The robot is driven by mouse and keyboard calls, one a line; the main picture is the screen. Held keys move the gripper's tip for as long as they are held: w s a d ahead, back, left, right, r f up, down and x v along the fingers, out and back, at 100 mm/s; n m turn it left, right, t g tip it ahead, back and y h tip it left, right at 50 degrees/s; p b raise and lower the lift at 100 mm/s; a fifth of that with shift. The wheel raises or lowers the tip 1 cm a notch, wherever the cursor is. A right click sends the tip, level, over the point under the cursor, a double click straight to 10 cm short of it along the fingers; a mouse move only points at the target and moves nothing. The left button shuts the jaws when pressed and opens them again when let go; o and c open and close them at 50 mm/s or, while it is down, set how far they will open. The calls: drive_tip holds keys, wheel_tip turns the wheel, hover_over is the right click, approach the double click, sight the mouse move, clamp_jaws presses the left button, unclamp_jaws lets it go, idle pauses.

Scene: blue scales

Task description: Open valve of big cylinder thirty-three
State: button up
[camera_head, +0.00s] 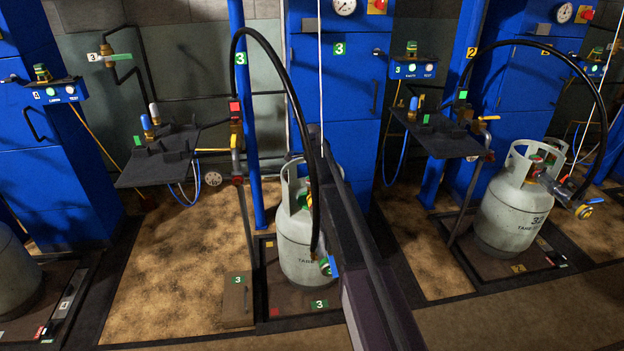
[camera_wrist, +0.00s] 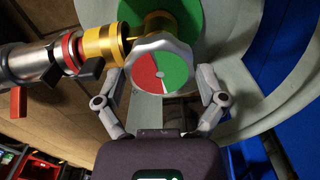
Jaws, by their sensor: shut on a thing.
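A grey-white gas cylinder (camera_head: 298,255) stands upright on the scale marked 3 in the middle of the head view. My arm crosses in front of it, so its number is not readable. In the wrist view its valve handwheel (camera_wrist: 150,52), a silver lobed wheel, has a half-red, half-green face (camera_wrist: 182,62). My gripper (camera_wrist: 162,84) is shut on this wheel, one finger at each side. A brass coupling (camera_wrist: 101,40) with a grey hose end joins the valve from the left. The fingers are hidden in the head view.
A black hose (camera_head: 285,80) arcs from the post to the cylinder. Another cylinder (camera_head: 512,212) with its own hose stands at the right. A dark shelf (camera_head: 160,160) juts out at the left. Blue cabinets (camera_head: 340,120) stand behind. Bare floor (camera_head: 175,265) lies left of the scale.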

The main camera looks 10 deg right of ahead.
drive_tip(key=n, duration=0.4)
drive_tip(key=shift+n, duration=0.3)
drive_tip(key=n, duration=1.3)
drive_tip(key=shift+n, duration=0.3)
drive_tip(key=n, duration=0.4)
drive_tip(key=shift+a, duration=0.1)
drive_tip(key=n, duration=0.7)
drive_tip(key=shift+n, duration=2.2)
